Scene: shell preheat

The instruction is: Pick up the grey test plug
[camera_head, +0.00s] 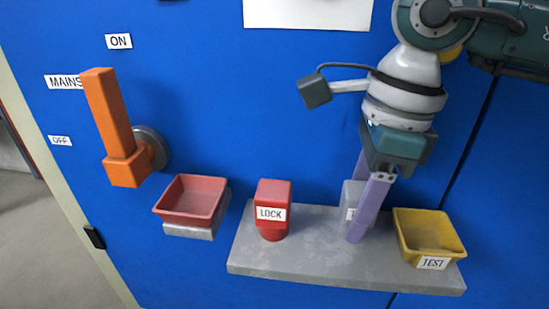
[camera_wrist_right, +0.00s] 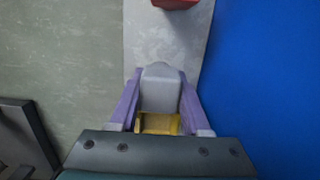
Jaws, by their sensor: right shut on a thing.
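The grey test plug (camera_head: 350,195) is on the grey shelf (camera_head: 300,262), partly hidden behind a purple finger in the head view. My right gripper (camera_head: 359,222) comes down from above with its purple fingers on either side of the plug. In the right wrist view the grey plug (camera_wrist_right: 161,88) sits between the two fingers of the right gripper (camera_wrist_right: 160,105), which is shut on it. I cannot tell whether the plug's base still touches the shelf. My left gripper is in neither view.
A red block labelled LOCK (camera_head: 273,208) stands on the shelf to the left. A yellow TEST bin (camera_head: 430,234) stands close at the right. A red tray (camera_head: 190,200) and the orange MAINS handle (camera_head: 110,125) are on the blue panel at the left.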

